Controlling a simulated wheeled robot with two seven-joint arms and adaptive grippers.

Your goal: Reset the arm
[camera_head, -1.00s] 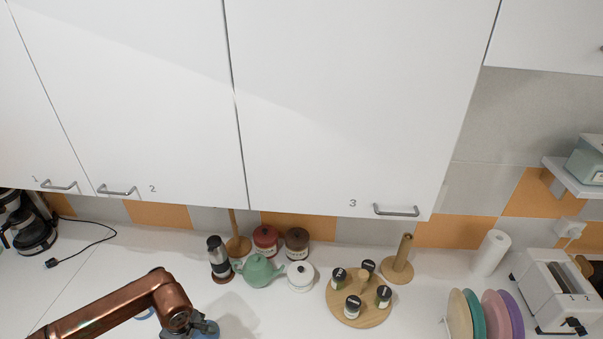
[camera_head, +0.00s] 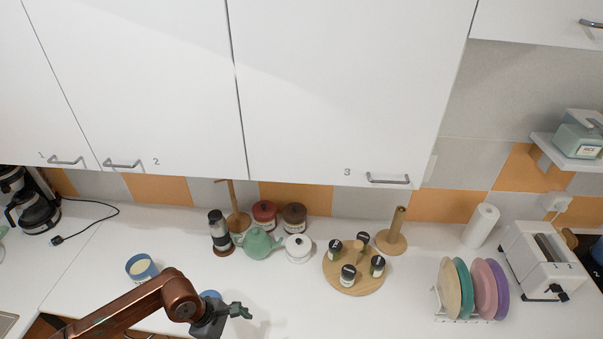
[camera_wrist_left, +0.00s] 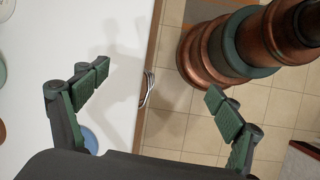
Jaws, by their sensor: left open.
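My left arm, copper-coloured, comes in at the bottom left of the head view. Its gripper (camera_head: 240,311) is over the front part of the white counter (camera_head: 290,300). In the left wrist view the gripper (camera_wrist_left: 150,95) has its two green-padded fingers wide apart with nothing between them. Below it are the counter edge and the tiled floor. My right gripper is not in either view.
A blue cup (camera_head: 141,267) stands left of the arm. A blue round thing (camera_wrist_left: 90,140) lies partly behind a finger. Behind are a teapot (camera_head: 257,243), a spice turntable (camera_head: 353,281), a plate rack (camera_head: 437,302) and a toaster (camera_head: 535,262). White cabinets (camera_head: 340,80) hang above.

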